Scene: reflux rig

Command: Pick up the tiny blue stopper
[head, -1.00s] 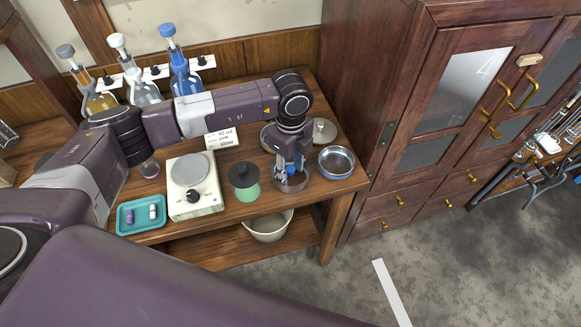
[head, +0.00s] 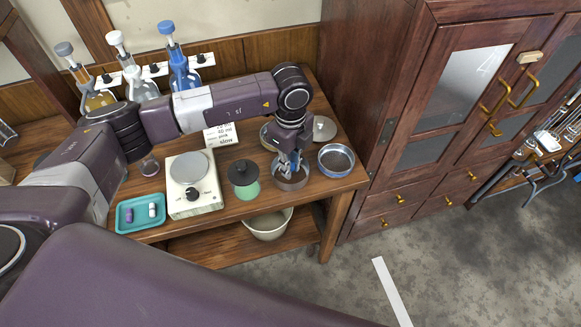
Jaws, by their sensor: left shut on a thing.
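My left gripper (head: 288,170) points down into a small round dish (head: 293,186) near the right end of the wooden bench. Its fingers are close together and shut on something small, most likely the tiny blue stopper. The stopper itself is mostly hidden by the fingers and too small to make out clearly. The fingertips are in or just above the dish; I cannot tell whether they touch its bottom. My right gripper is not in view.
A blue-rimmed metal bowl (head: 336,160) stands right of the dish, with a grey lidded dish (head: 324,129) behind. A green jar with black lid (head: 244,180), a white hotplate (head: 193,183) and a teal tray (head: 139,214) stand left. The bench's front edge is close.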

